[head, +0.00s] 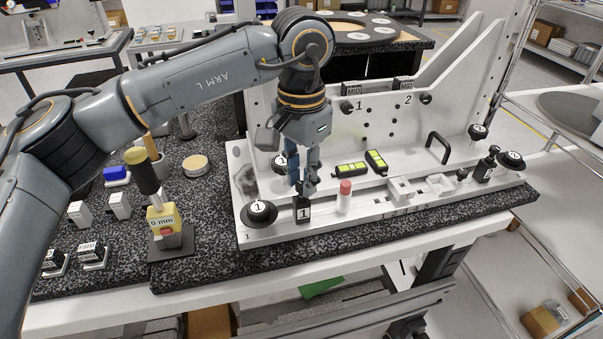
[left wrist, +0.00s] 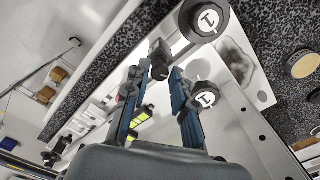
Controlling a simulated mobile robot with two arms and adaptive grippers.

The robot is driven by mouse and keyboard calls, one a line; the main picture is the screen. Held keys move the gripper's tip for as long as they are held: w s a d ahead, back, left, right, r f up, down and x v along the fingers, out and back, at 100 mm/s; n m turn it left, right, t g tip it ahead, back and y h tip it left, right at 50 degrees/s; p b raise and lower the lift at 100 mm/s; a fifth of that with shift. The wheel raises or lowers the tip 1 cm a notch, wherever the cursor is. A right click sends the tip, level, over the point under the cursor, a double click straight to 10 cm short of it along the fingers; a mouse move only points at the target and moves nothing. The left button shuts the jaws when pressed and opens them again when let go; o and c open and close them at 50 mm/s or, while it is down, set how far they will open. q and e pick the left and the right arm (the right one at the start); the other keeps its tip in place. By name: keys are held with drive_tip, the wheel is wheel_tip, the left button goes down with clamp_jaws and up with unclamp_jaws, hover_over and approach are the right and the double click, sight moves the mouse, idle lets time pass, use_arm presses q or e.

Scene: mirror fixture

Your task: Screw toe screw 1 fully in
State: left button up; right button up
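The black toe block marked 1 (head: 303,213) stands at the front edge of the white fixture plate (head: 350,215). In the left wrist view the dark toe block with its round screw head (left wrist: 159,70) lies just beyond and between the fingertips. My left gripper (head: 302,187) points down over this block from above. In the left wrist view its two blue fingers (left wrist: 156,76) are apart, with gaps beside the screw head, so it looks open and empty. In the head view the fingers largely hide the screw head. My right gripper is not in view.
A black round knob marked 1 (head: 258,213) is close left of the toe block; a red-capped white cylinder (head: 345,196) is close right. Another toe block marked 2 (head: 485,170) stands far right. Yellow-green levels (head: 376,162) lie behind. A yellow 0 mm gauge (head: 163,220) is left.

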sight(301, 184)
use_arm(q)
drive_tip(key=shift+o, duration=1)
drive_tip(key=shift+r, duration=0.2)
wheel_tip(301, 184, up, 12)
drive_tip(key=shift+f, duration=0.2)
